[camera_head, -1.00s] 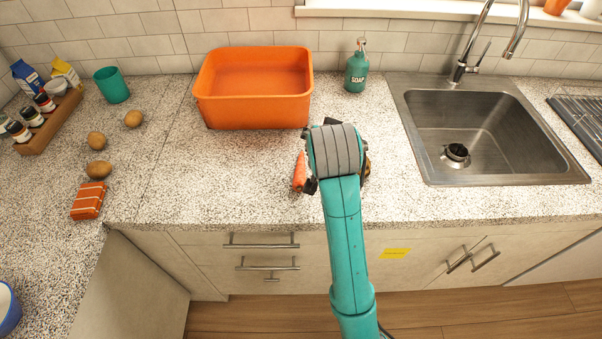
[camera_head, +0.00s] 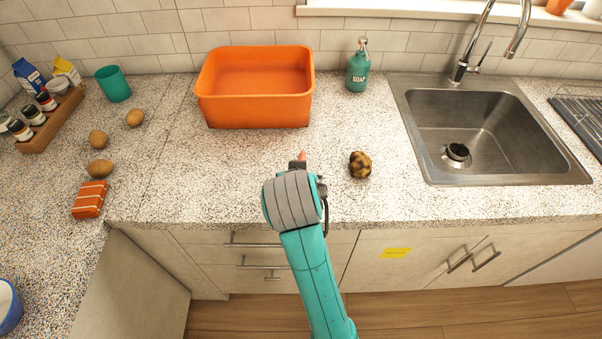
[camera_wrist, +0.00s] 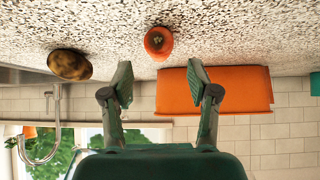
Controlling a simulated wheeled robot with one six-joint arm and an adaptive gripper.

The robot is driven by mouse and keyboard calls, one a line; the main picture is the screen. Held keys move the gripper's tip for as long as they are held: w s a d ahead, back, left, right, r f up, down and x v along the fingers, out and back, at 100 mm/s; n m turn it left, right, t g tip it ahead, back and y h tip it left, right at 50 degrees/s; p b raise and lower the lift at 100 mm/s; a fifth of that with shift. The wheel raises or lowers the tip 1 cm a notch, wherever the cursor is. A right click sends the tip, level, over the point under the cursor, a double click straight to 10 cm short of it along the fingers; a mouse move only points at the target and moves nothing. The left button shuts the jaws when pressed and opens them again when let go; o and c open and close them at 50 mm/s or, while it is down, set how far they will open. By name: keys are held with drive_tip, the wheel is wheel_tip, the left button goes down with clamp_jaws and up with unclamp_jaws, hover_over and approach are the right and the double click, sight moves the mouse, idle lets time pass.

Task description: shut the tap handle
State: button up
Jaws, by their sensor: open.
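The chrome tap (camera_head: 460,70) stands behind the left part of the sink, with its curved spout rising out of the picture. Its thin lever handle (camera_head: 484,52) tilts up to the right beside the spout. The tap's spout (camera_wrist: 56,130) shows upside down at the left of the wrist view; its handle is not clear there. My gripper (camera_head: 299,163) is over the front middle of the counter, well left of the tap and mostly hidden by my wrist. In the wrist view, my gripper (camera_wrist: 160,78) has its fingers wide apart with nothing between them.
A carrot (camera_wrist: 158,42) lies just beyond my fingertips. A dark potato (camera_head: 360,165) lies right of my gripper. An orange tub (camera_head: 255,105) and a soap bottle (camera_head: 357,72) stand behind. The sink (camera_head: 480,135) is at right. Counter between potato and sink is clear.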

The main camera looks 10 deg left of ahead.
drive_tip(key=x, duration=0.4)
drive_tip(key=shift+w+f, duration=0.25)
drive_tip(key=shift+w, duration=0.1)
clamp_jaws()
